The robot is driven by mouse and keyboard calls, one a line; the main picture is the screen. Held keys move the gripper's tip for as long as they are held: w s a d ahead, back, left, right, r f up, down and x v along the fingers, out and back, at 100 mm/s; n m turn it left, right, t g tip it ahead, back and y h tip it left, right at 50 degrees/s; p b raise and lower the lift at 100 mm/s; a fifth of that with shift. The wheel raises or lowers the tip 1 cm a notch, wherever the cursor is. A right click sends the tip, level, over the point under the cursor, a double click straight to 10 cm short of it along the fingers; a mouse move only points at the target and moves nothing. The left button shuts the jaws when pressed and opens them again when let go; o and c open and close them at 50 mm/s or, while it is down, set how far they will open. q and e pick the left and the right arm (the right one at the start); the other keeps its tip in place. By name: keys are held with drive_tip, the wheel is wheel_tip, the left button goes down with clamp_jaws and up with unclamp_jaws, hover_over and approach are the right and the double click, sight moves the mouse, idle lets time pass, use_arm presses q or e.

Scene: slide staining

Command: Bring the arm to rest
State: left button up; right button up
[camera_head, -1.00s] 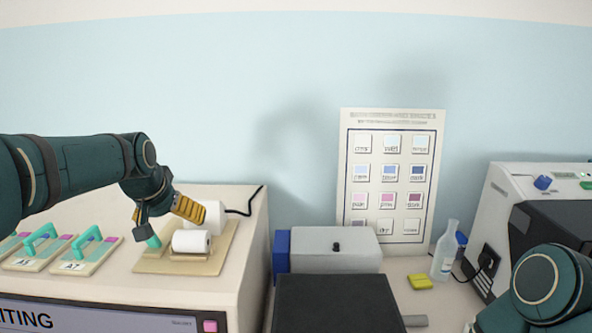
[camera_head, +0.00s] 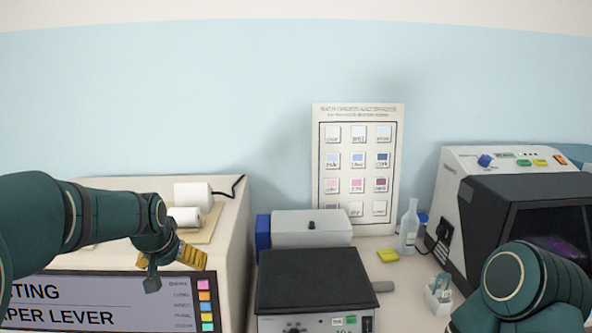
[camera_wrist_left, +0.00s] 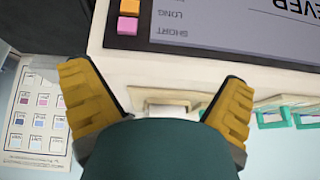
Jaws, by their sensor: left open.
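My left arm comes in from the left in the head view. Its gripper (camera_head: 172,268) hangs in front of the display panel of the beige cabinet. In the left wrist view the two yellow fingers (camera_wrist_left: 155,105) stand wide apart with nothing between them. My right arm shows at the lower right of the head view, but its gripper is out of the picture.
The beige cabinet's panel (camera_head: 110,302) has coloured squares. A grey box (camera_head: 310,228), a dark-topped device (camera_head: 315,280), a bottle (camera_head: 408,226) and a yellow block (camera_head: 388,255) sit to the right, near a large machine (camera_head: 475,160).

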use_arm(q)
drive_tip(key=s+d+f+g+b, duration=0.1)
drive_tip(key=s+d+f+b, duration=0.15)
drive_tip(key=f, duration=0.85)
drive_tip(key=s+d+f+g+h+b, duration=0.1)
drive_tip(key=s+d+f, duration=0.25)
drive_tip(key=f, duration=0.65)
drive_tip(key=s+d+f+g+b, duration=0.15)
drive_tip(key=s+f, duration=0.25)
drive_tip(key=f, duration=0.7)
drive_tip(key=s+d+f+n+h+b, duration=0.1)
drive_tip(key=s+d+f, duration=0.3)
drive_tip(key=s+f, duration=0.1)
drive_tip(key=s+d+f+h+b, duration=0.2)
drive_tip(key=s+d+f, duration=0.2)
drive_tip(key=s+f, duration=0.2)
drive_tip(key=shift+s+d+f+n, duration=0.3)
drive_tip(key=shift+s+d+n, duration=0.1)
drive_tip(key=shift+s, duration=0.65)
